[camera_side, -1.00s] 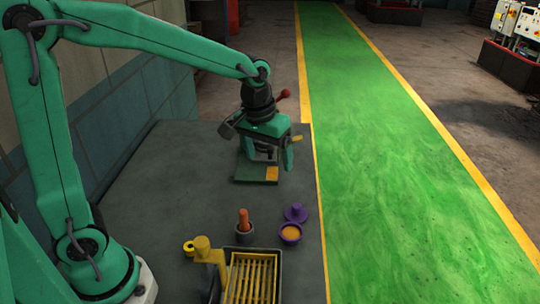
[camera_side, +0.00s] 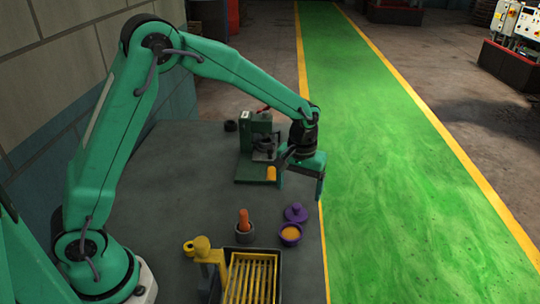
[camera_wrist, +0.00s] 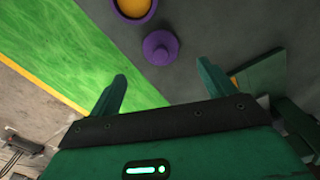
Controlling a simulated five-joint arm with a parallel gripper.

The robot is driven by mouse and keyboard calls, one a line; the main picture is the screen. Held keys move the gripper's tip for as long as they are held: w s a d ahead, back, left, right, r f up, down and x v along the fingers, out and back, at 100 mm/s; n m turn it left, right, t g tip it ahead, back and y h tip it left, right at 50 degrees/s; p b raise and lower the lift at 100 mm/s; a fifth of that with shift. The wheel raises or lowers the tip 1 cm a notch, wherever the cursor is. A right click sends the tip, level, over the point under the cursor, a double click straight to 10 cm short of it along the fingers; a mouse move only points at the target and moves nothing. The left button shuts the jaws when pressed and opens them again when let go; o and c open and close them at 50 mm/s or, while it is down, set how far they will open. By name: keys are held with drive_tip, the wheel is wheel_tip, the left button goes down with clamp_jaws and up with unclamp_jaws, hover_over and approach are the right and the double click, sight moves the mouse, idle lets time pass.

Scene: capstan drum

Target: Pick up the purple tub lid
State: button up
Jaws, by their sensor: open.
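The purple tub lid (camera_side: 296,212) is a small disc with a raised knob, lying on the grey table behind the purple tub (camera_side: 290,235). The tub is open at the top, with orange-yellow contents. In the wrist view the lid (camera_wrist: 160,47) lies ahead of my fingers, roughly between their lines, with the tub (camera_wrist: 133,8) beyond it, cut off by the top edge. My gripper (camera_side: 298,190) is open and empty. It hangs above the table, further back than the lid, and also shows in the wrist view (camera_wrist: 163,82).
A green machine with a dark drum (camera_side: 262,150) stands left of my gripper. A grey cup with an orange handle (camera_side: 244,228), a yellow part (camera_side: 203,250) and a tray with yellow slats (camera_side: 252,278) stand in front. The table's right edge is close to the lid.

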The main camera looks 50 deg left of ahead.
sight(297, 205)
drive_tip(key=shift+f, duration=1.15)
drive_tip(key=shift+s+a+f, duration=0.1)
drive_tip(key=shift+s+f, duration=0.05)
drive_tip(key=shift+f, duration=2.5)
drive_tip(key=c, duration=1.1)
